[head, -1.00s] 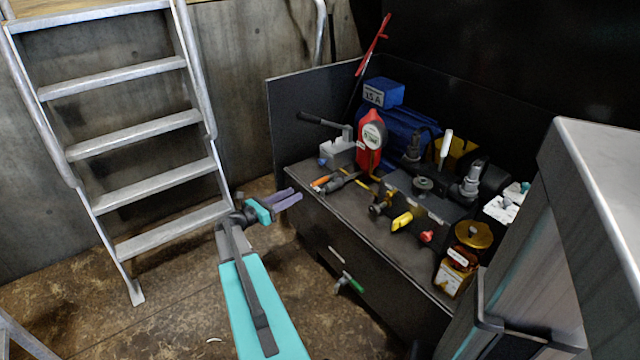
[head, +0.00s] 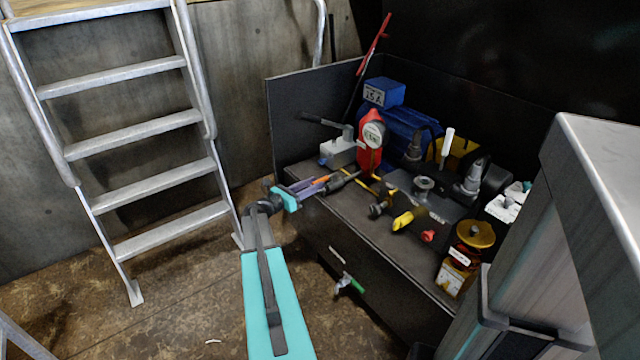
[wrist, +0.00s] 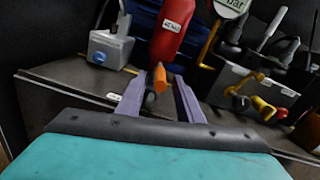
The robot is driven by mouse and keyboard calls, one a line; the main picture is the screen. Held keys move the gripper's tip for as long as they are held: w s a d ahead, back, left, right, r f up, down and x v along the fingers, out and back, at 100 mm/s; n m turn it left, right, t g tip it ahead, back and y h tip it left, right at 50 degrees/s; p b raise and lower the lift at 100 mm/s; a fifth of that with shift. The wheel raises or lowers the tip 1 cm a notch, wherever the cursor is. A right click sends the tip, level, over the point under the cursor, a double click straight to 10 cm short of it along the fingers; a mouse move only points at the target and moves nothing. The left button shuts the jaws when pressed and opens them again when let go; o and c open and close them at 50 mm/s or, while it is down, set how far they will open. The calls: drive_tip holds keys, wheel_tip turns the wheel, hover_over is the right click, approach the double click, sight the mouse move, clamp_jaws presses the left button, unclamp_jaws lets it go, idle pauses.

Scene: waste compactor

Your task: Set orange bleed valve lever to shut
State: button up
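The orange lever (head: 322,180) sits at the left front of the black bench, by a grey valve body (head: 343,179). My gripper (head: 316,186) has its purple fingers pointing right at the lever. In the wrist view the lever's orange end (wrist: 160,76) appears between the two spread fingertips of my gripper (wrist: 158,80), with a dark rounded part just below it. The fingers are open, with a gap on both sides of the orange end. I cannot tell whether either finger touches it or how deep it lies between them.
A red cylinder (head: 369,150) and a grey block with a black handle (head: 338,152) stand just behind. A yellow lever (head: 403,220), red knob (head: 428,236) and amber container (head: 474,236) are to the right. A green-handled valve (head: 352,284) projects from the bench front. A ladder (head: 135,137) stands left.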

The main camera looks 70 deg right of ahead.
sight(326, 178)
drive_tip(key=shift+x, duration=1.8)
clamp_jaws()
